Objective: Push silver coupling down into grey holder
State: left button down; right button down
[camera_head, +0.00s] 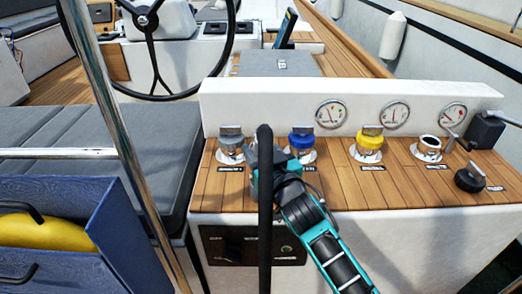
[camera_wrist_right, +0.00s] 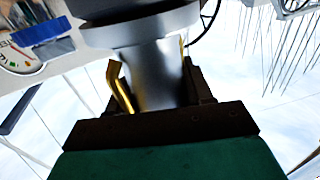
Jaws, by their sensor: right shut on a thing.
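In the right wrist view, the silver coupling (camera_wrist_right: 152,75) is a smooth, shiny cylinder between gold-coloured fingers. A wide grey collar (camera_wrist_right: 140,30) crosses its end at the top of the picture. My right gripper (camera_head: 254,150) is shut on the coupling. In the head view it is just right of the grey fitting, the likely grey holder (camera_head: 231,146), on the wooden panel. A black upright shape and the gripper itself hide the coupling and fingertips there, so I cannot tell how deep the coupling sits. My left gripper is not in view.
A blue fitting (camera_head: 302,140) stands close right of my gripper, with a yellow fitting (camera_head: 370,140) and an open-topped pale fitting (camera_head: 429,147) further right. The black upright shape (camera_head: 265,215) rises in front. Gauges (camera_head: 331,114) line the white wall behind. A steel pole (camera_head: 128,140) stands left.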

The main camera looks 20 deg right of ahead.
jog(key=shift+f, duration=0.2)
jog(key=c, duration=0.7)
grip_release()
jog(key=shift+c, duration=0.2)
jog(key=shift+f, duration=0.15)
jog(key=s+d+p, duration=0.1)
jog(key=s+p, duration=0.2)
jog(key=s, duration=0.8)
jog(key=shift+d, duration=0.1)
